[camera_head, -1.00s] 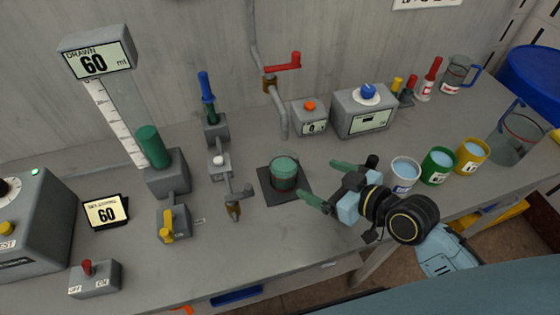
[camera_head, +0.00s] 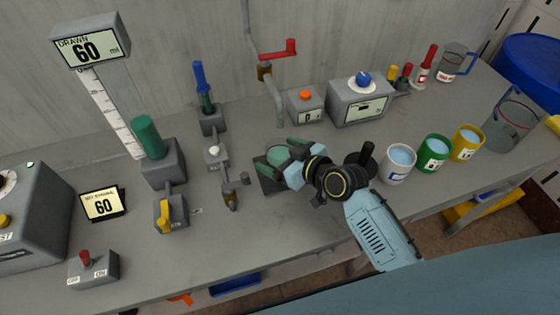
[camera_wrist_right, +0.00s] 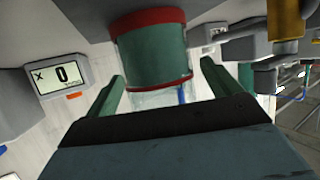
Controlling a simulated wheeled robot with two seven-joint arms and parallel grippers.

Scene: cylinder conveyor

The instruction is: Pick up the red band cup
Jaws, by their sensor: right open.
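The red band cup (camera_wrist_right: 153,50) fills the upper middle of the right wrist view, a clear cup with green contents and red bands. My right gripper is open. In the wrist view its green fingers (camera_wrist_right: 166,85) point at the cup, one toward each side, with the cup at the fingertips. I cannot tell whether either finger touches it. My left gripper is not in view.
White (camera_head: 398,164), green (camera_head: 432,153) and yellow (camera_head: 467,143) cups stand right of my right arm. A grey box with an orange button (camera_head: 306,106) is behind.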

